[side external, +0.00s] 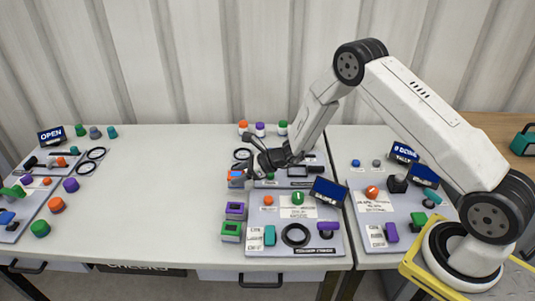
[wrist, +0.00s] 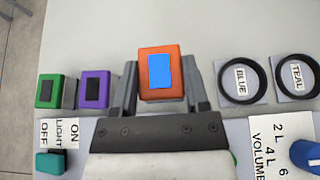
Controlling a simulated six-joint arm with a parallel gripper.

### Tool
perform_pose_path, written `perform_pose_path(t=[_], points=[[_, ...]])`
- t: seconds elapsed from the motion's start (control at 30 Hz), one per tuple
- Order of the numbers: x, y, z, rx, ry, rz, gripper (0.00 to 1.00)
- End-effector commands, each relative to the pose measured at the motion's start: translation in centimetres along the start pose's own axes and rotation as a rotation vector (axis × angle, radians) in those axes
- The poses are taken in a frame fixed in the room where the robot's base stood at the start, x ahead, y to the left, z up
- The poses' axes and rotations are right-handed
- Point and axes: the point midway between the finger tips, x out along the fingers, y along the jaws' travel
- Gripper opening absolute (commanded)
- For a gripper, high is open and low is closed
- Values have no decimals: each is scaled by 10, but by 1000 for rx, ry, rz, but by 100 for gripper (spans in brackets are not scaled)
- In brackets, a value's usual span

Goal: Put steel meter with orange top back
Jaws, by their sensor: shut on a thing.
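The steel meter with the orange top (wrist: 160,55) is between the fingers of my gripper (wrist: 160,84) in the wrist view, its blue screen facing the camera. The gripper is shut on it. In the side view the meter (side external: 236,178) is at the far left end of my gripper (side external: 247,173), beyond the purple and green meters. It looks upright; I cannot tell whether its base touches the table. A purple-topped meter (wrist: 95,90) and a green-topped meter (wrist: 49,91) stand in a row to its left in the wrist view.
Two black rings labelled BLUE (wrist: 241,79) and TEAL (wrist: 295,75) lie to the right in the wrist view. A grey panel (side external: 270,222) with a green knob (side external: 297,198), a teal switch (side external: 270,236) and a display (side external: 329,191) is close by. The table left of the meters is clear.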

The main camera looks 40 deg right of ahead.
Motion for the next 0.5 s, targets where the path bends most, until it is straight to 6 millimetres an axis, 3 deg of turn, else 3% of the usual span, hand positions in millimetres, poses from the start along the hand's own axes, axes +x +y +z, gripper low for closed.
perform_pose_path(t=[0.37,0.5], points=[[8,-4,-5,-1,-1,0,0],[15,-4,-18,2,1,1,0]])
